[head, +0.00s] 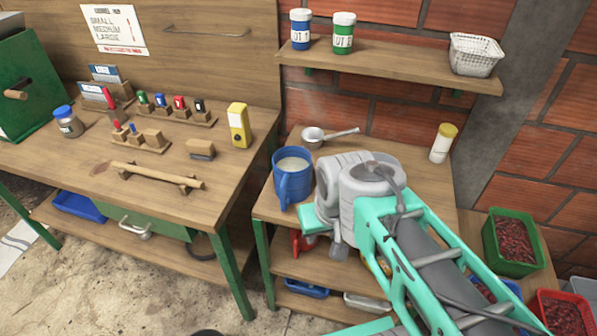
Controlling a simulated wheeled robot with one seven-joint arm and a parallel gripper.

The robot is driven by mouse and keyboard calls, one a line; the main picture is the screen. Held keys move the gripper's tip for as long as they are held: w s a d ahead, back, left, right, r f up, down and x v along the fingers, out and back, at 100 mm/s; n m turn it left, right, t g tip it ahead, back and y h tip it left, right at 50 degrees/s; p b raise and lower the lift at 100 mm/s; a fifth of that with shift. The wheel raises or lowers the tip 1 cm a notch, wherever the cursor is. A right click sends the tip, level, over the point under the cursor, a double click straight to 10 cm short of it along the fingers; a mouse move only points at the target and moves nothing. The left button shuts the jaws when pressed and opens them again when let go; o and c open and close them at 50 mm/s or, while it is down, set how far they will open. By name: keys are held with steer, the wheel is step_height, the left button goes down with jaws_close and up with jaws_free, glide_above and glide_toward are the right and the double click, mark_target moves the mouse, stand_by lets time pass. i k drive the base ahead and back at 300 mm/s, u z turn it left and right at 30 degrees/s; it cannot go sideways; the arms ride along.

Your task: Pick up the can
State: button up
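No single can stands out. Two lidded cans stand on the wall shelf: a blue one (300,30) and a green one (343,35), both with white labels and lids. A blue mug-like can (292,179) with a handle and pale contents stands upright on the right-hand bench. My arm reaches in from the lower right over this bench. My gripper (322,235) is close to the right of the blue mug-like can, with no clear contact. Its fingers are mostly hidden by my wrist, so its opening is unclear.
A metal ladle (328,136) and a yellow-capped jar (443,143) sit on the right-hand bench (267,208). The wall shelf (395,63) overhangs its back. The left bench holds blocks, a yellow box (238,125) and a wooden bar (157,176). Bins of red cherries (512,240) stand at right.

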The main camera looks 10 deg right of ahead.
mark_target(292, 166)
steer(key=z, duration=0.45)
steer(key=k, duration=1.05)
steer(key=u, duration=1.05)
steer(key=i, duration=0.9)
steer(key=u, duration=1.1)
